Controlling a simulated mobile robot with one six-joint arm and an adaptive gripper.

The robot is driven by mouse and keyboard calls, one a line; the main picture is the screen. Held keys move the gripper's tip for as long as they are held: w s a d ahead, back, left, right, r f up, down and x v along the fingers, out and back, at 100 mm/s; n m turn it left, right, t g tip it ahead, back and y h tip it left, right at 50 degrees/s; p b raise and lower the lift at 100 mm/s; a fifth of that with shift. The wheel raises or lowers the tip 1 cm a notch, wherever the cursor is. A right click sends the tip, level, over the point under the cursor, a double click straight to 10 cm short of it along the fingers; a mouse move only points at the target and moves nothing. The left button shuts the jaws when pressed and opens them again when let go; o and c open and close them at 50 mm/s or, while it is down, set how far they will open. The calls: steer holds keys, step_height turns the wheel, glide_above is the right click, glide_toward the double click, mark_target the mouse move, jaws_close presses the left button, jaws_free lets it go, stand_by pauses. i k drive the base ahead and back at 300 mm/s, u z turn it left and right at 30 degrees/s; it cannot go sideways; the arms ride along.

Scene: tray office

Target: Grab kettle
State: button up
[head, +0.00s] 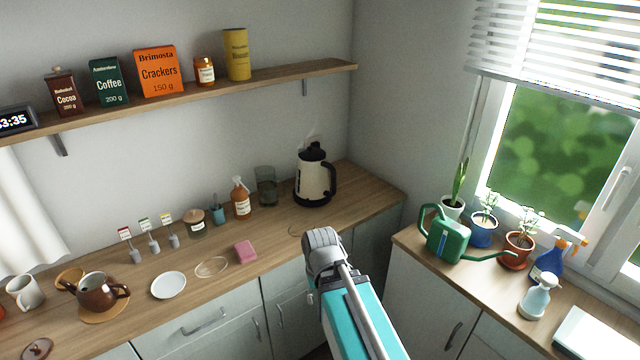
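The kettle (314,181) is cream with a black lid, base and handle. It stands upright on the wooden counter near the back right corner, with its handle on the right side. Faint steam rises above it. My teal and grey arm reaches up from the bottom of the head view and ends in a grey joint in front of the counter edge, below the kettle in the picture. My gripper itself does not show, so its opening and contents are hidden. Nothing is seen touching the kettle.
A dark glass (266,186) and an orange bottle (240,199) stand left of the kettle. A pink sponge (245,251) and white plate (168,285) lie further left. The right counter holds a green watering can (446,241). The wooden shelf (270,76) runs above.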

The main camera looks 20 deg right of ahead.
mark_target(312, 181)
steer(key=u, duration=0.1)
steer(key=i, duration=0.9)
steer(key=z, duration=0.1)
